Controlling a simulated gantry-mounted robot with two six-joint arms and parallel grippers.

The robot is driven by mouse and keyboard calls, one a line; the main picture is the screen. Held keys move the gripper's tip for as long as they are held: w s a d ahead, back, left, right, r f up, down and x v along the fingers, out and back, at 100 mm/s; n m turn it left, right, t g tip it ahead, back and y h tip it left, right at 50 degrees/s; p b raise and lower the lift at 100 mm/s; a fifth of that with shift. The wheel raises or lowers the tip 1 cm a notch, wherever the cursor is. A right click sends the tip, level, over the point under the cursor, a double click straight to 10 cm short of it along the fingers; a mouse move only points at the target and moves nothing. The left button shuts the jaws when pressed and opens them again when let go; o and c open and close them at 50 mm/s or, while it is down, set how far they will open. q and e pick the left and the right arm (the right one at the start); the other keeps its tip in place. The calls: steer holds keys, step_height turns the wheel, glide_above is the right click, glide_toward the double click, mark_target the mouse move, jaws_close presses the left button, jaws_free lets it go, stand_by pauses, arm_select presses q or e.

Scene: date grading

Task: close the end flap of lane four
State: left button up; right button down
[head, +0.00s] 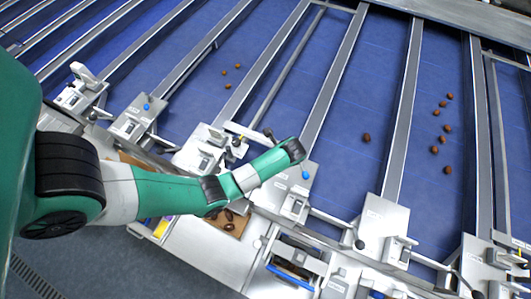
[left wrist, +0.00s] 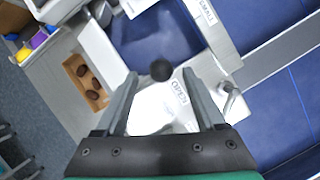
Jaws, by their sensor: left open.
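In the left wrist view, my left gripper (left wrist: 160,74) is open. A black ball knob (left wrist: 161,70) shows between its fingertips; I cannot tell whether they touch it. Beside the knob is a pale metal plate (left wrist: 185,112) marked "OPEN". Blue lane belt (left wrist: 150,35) shows beyond the knob. In the head view, my left arm's wrist (head: 268,165) reaches over the metal lane ends, and its fingers are hidden. Metal end fittings with levers (head: 380,222) stand at the lane ends. Lane numbers are too small to read, so I cannot tell which flap is lane four's. My right gripper is not in view.
Dates lie on the blue lanes, several at the right (head: 448,130), one in the middle (head: 366,137) and a few farther left (head: 226,72). Metal rails (head: 335,85) divide the lanes. A brown box (left wrist: 78,70) holds dates. A blue-handled bin (head: 290,277) stands at the front.

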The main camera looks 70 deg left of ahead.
arm_select(q)
steer(key=w+b+x, duration=0.1)
steer(key=x, duration=0.6)
steer(key=shift+s+f, duration=0.2)
steer(key=shift+s, duration=0.25)
steer(key=shift+a, duration=0.1)
jaws_close()
stand_by(0.7)
